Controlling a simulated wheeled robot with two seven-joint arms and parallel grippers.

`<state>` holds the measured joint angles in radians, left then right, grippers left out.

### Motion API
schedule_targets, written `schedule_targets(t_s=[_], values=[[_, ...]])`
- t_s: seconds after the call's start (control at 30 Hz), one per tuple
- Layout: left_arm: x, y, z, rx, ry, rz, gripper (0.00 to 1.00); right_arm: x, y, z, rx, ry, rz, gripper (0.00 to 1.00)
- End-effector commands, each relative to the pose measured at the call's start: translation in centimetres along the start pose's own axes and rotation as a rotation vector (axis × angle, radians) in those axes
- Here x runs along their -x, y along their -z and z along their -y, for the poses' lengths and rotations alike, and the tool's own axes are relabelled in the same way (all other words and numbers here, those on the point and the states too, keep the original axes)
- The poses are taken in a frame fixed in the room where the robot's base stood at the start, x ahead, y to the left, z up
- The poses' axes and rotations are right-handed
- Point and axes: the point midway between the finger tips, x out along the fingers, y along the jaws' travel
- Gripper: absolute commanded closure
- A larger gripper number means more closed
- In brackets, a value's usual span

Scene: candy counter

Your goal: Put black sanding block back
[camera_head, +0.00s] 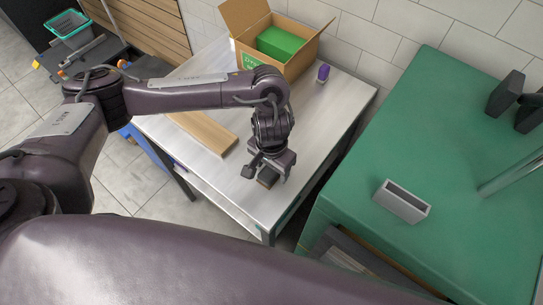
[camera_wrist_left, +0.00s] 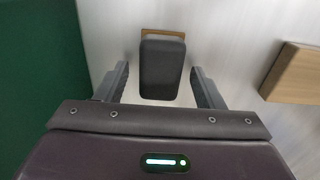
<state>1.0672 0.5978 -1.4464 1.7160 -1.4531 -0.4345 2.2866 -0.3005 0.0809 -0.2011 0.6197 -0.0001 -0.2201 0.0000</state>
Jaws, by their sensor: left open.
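The black sanding block (camera_wrist_left: 162,68) lies on the light metal table (camera_head: 335,105), with a brown strip along its far edge in the left wrist view. In the head view only a small part of the block (camera_head: 267,181) shows under the gripper. My left gripper (camera_head: 268,170) is open, pointing down over it. In the left wrist view the two fingers of the left gripper (camera_wrist_left: 160,88) stand on either side of the block, with a gap on both sides. My right gripper is not in view.
A wooden board (camera_head: 207,132) lies left of the gripper. A cardboard box (camera_head: 296,62) with a green item and a purple-topped object (camera_head: 323,73) stand at the back. A grey open holder (camera_head: 402,201) sits on the green counter (camera_head: 455,230), with dark upright pieces (camera_head: 506,93) at right.

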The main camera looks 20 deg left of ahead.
Motion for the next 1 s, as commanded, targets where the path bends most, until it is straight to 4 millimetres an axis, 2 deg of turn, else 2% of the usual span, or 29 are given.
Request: schedule_targets(t_s=[0.03, 0.3, 0.5, 0.7, 1.0], values=[[1.2, 0.2, 0.1, -0.002, 0.001, -0.005, 0.38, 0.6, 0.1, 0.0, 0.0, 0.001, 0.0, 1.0], [7.1, 0.2, 0.1, -0.002, 0.004, -0.007, 0.38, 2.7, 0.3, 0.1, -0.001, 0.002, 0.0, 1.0], [10.2, 0.2, 0.1, -0.001, 0.003, -0.005, 0.38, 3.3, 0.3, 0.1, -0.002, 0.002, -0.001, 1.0], [11.5, 0.0, 0.0, 0.001, 0.001, 0.0, 0.38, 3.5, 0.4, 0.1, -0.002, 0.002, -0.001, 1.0], [11.6, 0.0, 0.0, 0.001, 0.001, 0.0, 0.38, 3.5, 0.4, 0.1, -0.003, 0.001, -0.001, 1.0]])
